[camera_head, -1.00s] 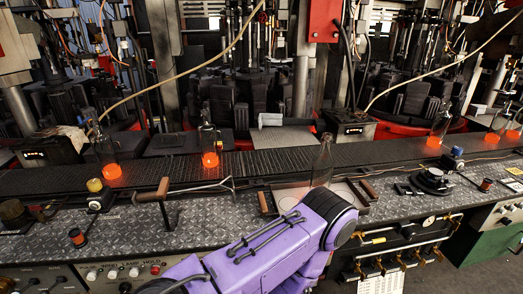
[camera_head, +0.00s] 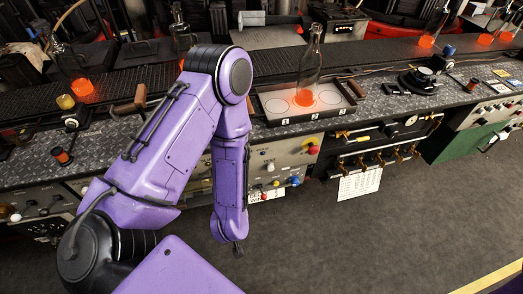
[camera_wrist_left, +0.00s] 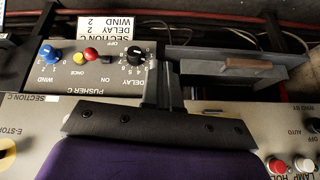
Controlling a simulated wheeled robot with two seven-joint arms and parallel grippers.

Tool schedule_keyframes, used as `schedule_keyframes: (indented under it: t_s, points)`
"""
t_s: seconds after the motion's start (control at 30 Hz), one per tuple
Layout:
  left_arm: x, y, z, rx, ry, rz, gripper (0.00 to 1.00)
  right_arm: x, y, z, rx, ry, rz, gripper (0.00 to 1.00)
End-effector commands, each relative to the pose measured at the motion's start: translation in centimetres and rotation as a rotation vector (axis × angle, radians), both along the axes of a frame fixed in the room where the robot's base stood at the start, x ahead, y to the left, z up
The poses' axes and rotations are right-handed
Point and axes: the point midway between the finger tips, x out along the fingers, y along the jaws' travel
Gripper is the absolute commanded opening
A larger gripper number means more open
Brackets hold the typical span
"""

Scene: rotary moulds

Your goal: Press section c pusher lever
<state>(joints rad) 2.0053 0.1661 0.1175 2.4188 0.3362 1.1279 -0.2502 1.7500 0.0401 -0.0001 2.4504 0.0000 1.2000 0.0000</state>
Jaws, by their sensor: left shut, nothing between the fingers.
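My left gripper (camera_wrist_left: 165,88) is shut and empty in the left wrist view, in front of the pusher C panel (camera_wrist_left: 100,75), which appears upside down. The panel has a black delay knob (camera_wrist_left: 136,52), a blue wind knob (camera_wrist_left: 49,53), and red (camera_wrist_left: 91,54) and yellow (camera_wrist_left: 78,59) buttons. To the right, a wooden handle (camera_wrist_left: 250,63) sits on a grey metal part; I cannot tell whether it is the pusher lever. My right gripper is out of view.
A tray numbered 1 to 3 (camera_head: 270,113) holds a glass bottle (camera_head: 310,70) with an orange-glowing base. The conveyor (camera_head: 385,62) carries other glowing bottles (camera_head: 425,38). Valves and a white sheet (camera_head: 360,183) are at right. The floor (camera_head: 350,245) in front is clear.

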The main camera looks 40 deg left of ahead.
Motion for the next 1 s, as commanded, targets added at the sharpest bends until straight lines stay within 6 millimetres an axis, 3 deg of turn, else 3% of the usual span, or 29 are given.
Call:
schedule_keyframes:
  t_s: [0.03, 0.13, 0.23, 0.37, 0.67, 1.0]
  points:
    - [3.4, -0.6, 0.6, -0.011, -0.051, 0.052, 0.00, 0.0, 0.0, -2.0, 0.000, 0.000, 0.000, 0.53]
    - [7.7, -2.2, 3.9, -0.054, -0.093, 0.122, 0.00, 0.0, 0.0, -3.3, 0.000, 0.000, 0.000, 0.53]
    - [10.1, -3.7, 6.7, -0.108, -0.115, 0.151, 0.00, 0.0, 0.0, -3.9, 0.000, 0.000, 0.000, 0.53]
    - [10.9, -4.5, 8.2, -0.136, -0.118, 0.158, 0.00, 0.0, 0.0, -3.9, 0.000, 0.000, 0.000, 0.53]
    - [10.9, -4.3, 8.0, -0.133, -0.115, 0.158, 0.00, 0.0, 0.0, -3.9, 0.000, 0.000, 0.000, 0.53]
    - [13.1, -2.3, 2.5, -0.131, -0.113, 0.161, 0.00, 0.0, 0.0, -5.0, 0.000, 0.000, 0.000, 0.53]
